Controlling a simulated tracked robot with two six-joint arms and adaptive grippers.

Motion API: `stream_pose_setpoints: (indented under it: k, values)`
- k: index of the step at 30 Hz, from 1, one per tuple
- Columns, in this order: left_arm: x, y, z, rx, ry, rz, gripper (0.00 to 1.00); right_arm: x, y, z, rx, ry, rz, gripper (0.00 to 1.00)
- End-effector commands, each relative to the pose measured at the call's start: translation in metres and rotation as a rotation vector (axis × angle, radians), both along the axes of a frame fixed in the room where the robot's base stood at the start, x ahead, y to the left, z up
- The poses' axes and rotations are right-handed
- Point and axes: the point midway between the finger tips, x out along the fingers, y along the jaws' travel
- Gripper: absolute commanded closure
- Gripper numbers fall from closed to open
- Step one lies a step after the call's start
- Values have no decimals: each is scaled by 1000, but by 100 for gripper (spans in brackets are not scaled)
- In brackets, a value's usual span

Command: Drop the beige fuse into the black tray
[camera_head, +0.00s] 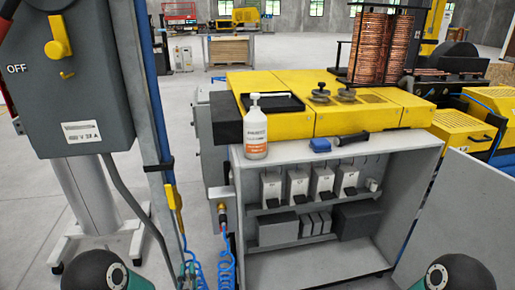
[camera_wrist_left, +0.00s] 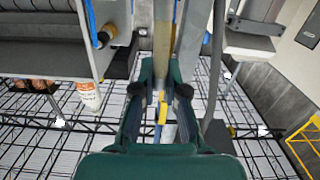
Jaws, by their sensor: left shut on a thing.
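In the left wrist view my left gripper (camera_wrist_left: 162,72) points away from the camera, its two dark green fingers closed in on a tan, beige-looking strip (camera_wrist_left: 162,45). I take this for the beige fuse; its far end blends with the background. The black tray (camera_head: 271,106) lies on the yellow machine top in the head view, behind the white bottle. In the head view only rounded dark parts of my arms show at the bottom edge, far in front of the tray. My right gripper does not show.
The white bottle (camera_head: 255,130) stands on the cabinet top; a blue-and-black tool (camera_head: 338,142) lies beside it. The open cabinet (camera_head: 319,255) holds several grey boxes, with its door (camera_head: 460,220) swung right. A grey switch box (camera_head: 65,90) and a post with blue hoses stand left.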

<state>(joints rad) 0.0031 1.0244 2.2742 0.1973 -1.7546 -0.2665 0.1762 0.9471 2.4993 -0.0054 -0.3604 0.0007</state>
Motion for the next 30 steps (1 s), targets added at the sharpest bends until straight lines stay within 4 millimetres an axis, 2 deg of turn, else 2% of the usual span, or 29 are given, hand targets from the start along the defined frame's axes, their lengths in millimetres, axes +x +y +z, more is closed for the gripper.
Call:
stream_pose_setpoints:
  k: [1,3,6,15,24,26,30]
  values:
    - [1,18,-1,-3,0,9,100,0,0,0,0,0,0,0]
    - [1,32,0,-1,-5,-4,100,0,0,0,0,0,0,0]
    - [2,39,2,2,-11,-44,100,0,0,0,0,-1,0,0]
    - [4,10,8,22,-27,-189,100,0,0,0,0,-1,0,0]
    - [4,8,7,31,-24,-196,100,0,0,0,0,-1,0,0]
    - [0,8,9,31,-24,-196,100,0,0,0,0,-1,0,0]
    - [-22,7,20,30,-22,-197,100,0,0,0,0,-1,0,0]
